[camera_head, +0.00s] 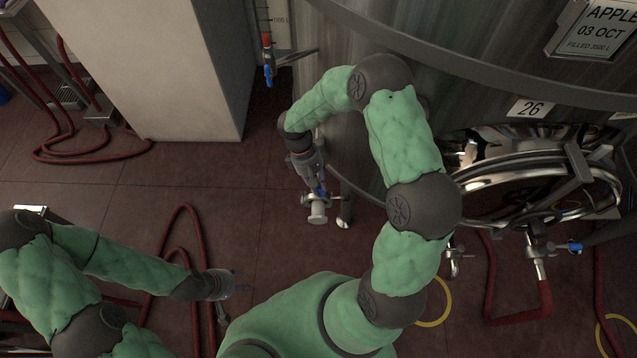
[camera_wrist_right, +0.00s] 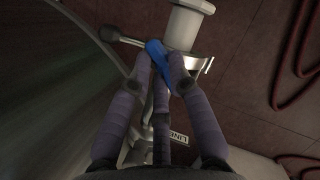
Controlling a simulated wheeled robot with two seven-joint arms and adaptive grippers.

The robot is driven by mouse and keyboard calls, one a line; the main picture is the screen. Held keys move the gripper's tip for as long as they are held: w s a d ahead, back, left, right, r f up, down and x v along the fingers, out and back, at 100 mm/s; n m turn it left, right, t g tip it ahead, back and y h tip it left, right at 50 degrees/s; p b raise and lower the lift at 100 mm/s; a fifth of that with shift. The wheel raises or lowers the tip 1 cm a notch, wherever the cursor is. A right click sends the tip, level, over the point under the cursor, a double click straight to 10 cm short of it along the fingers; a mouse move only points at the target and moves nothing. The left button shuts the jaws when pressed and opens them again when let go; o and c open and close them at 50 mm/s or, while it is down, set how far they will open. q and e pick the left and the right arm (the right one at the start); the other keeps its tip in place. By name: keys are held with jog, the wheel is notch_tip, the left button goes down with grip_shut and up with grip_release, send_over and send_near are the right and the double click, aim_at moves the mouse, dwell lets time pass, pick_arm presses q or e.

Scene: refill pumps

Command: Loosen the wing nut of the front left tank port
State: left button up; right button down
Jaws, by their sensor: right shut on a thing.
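The front left tank port (camera_head: 318,214) is a pale metal outlet with a capped end at the tank's lower left side. It also shows at the top of the right wrist view (camera_wrist_right: 183,25), with a metal clamp part (camera_wrist_right: 207,66) beside it. My right gripper (camera_head: 318,186) reaches down to this port. In the right wrist view its fingers (camera_wrist_right: 160,75) close around a blue handle (camera_wrist_right: 157,52) just below the outlet. I cannot make out the wing nut separately; the fingers cover part of this area. My left gripper (camera_head: 240,290) hangs low over the floor, away from the tank; its finger gap is too small to read.
The steel tank (camera_head: 345,150) stands right beside my right gripper. A round hatch (camera_head: 540,185) and another blue-handled valve (camera_head: 540,248) are to the right. Red hoses (camera_head: 180,235) lie on the tiled floor. A pale cabinet (camera_head: 160,70) stands at upper left.

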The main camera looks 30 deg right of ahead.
jog(key=n, duration=0.2)
jog(key=n+h, duration=0.1)
jog(key=n, duration=0.1)
jog(key=shift+a+n+t+h, duration=0.2)
jog(key=shift+n+t+h, duration=0.1)
jog(key=shift+t, duration=0.1)
jog(key=shift+n+t+h, duration=0.5)
jog(key=shift+n, duration=1.4)
jog(key=shift+a, duration=0.1)
jog(key=c, duration=1.1)
grip_release()
jog(key=shift+c, duration=0.2)
jog(key=v, duration=1.2)
